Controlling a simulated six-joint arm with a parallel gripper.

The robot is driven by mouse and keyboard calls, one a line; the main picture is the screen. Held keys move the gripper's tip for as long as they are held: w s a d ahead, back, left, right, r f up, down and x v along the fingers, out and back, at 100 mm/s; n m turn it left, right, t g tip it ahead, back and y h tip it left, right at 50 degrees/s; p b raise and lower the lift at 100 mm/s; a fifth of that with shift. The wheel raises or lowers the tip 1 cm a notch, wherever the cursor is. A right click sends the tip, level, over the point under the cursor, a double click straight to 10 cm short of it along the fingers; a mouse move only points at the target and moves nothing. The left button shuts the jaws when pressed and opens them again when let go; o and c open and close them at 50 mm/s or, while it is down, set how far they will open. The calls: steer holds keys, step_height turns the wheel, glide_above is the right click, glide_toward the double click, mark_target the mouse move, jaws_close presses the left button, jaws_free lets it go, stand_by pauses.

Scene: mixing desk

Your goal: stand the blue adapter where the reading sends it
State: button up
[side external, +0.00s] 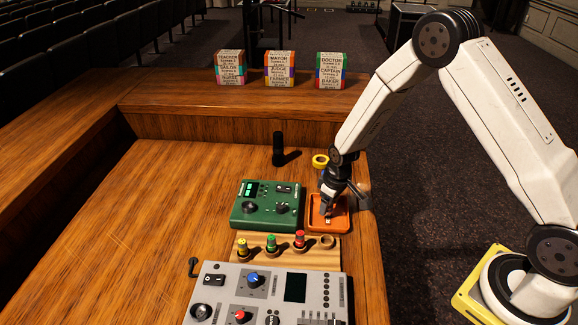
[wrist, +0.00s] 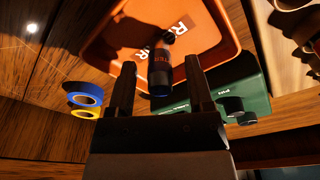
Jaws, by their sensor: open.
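The blue adapter (wrist: 161,72), a dark cylinder with a blue band at one end, is in the orange tray (wrist: 213,40) in the wrist view. My gripper (wrist: 160,68) is open, its fingers apart on either side of the adapter. In the side view my gripper (side external: 328,210) reaches down into the orange tray (side external: 313,224) and mostly hides the adapter. The green tester (side external: 267,208) left of the tray has a small lit green display (side external: 249,189); its reading is too small to tell. The wooden rack (side external: 261,261) holds yellow, green and red adapters and has an empty hole at its right end.
A grey mixing desk (side external: 262,304) lies in front of the rack. A dark upright cylinder (side external: 278,147) and a yellow tape roll (side external: 320,161) stand behind. A blue tape roll (wrist: 85,95) shows in the wrist view. The left of the wooden desk is clear.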

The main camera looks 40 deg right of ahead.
step_height(320, 180, up, 12)
steer(key=s, duration=0.1)
steer(key=shift+s+d, duration=0.15)
steer(key=shift+s, duration=0.05)
stand_by(0.5)
steer(key=shift+s, duration=0.1)
stand_by(0.4)
steer(key=s+a+r+m, duration=0.1)
steer(key=s+r, duration=0.1)
steer(key=s, duration=0.5)
steer(key=s+a+r+m+t, duration=0.1)
steer(key=s+r, duration=0.1)
steer(key=s, duration=0.5)
steer(key=shift+s+a, duration=0.4)
